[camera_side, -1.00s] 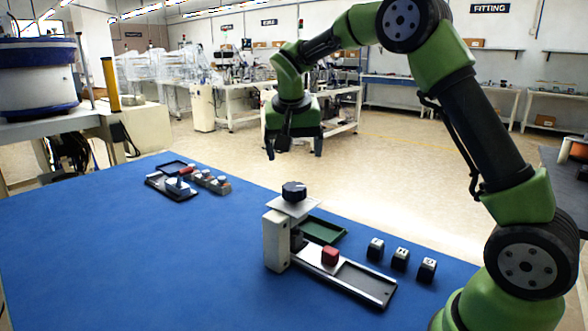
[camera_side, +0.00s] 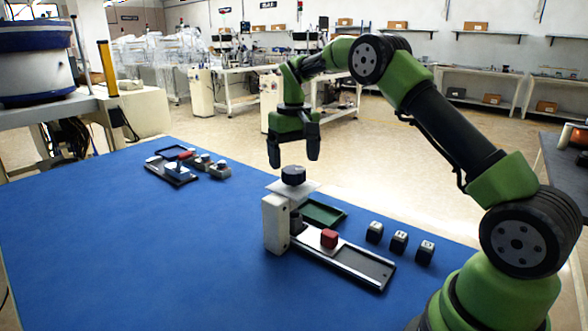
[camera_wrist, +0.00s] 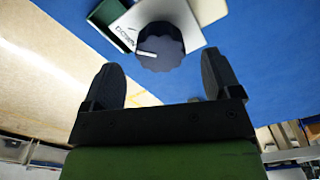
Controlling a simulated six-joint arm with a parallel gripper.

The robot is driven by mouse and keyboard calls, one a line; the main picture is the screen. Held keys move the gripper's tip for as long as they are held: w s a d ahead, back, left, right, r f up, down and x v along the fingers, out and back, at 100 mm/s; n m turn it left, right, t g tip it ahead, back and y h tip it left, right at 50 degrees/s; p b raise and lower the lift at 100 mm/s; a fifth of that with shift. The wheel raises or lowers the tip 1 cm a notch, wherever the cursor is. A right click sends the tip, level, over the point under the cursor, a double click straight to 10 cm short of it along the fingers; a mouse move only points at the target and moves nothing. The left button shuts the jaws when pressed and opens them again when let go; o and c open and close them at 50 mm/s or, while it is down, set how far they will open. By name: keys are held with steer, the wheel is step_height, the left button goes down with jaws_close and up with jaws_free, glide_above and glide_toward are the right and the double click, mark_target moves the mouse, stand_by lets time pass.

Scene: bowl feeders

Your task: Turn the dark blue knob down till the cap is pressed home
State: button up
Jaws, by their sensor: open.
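The dark blue knob (camera_side: 293,175) sits on top of a pale plate on the white press post (camera_side: 276,224). In the wrist view the knob (camera_wrist: 160,46) shows from above with a white pointer mark, ahead of the fingertips. My gripper (camera_side: 293,162) is open and empty, its two fingers pointing down just above the knob; it also shows in the wrist view (camera_wrist: 163,75). A red block (camera_side: 329,238) sits on the long grey slide (camera_side: 360,263) beside the post. I cannot make out the cap clearly under the press.
A green tray (camera_side: 322,212) lies behind the slide. Several dark cubes with pale tops (camera_side: 399,242) stand to the right. A second dark tray (camera_side: 172,174) with small parts lies at the back left. The blue mat's left front is clear.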

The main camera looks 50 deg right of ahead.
mark_target(294, 169)
steer(key=shift+f, duration=1.7)
steer(key=shift+c, duration=0.3)
steer(key=c, duration=0.9)
steer(key=shift+m, duration=0.3)
steer(key=o, duration=1)
steer(key=shift+c, duration=0.2)
steer(key=shift+r, duration=0.15)
step_height(294, 169, up, 10)
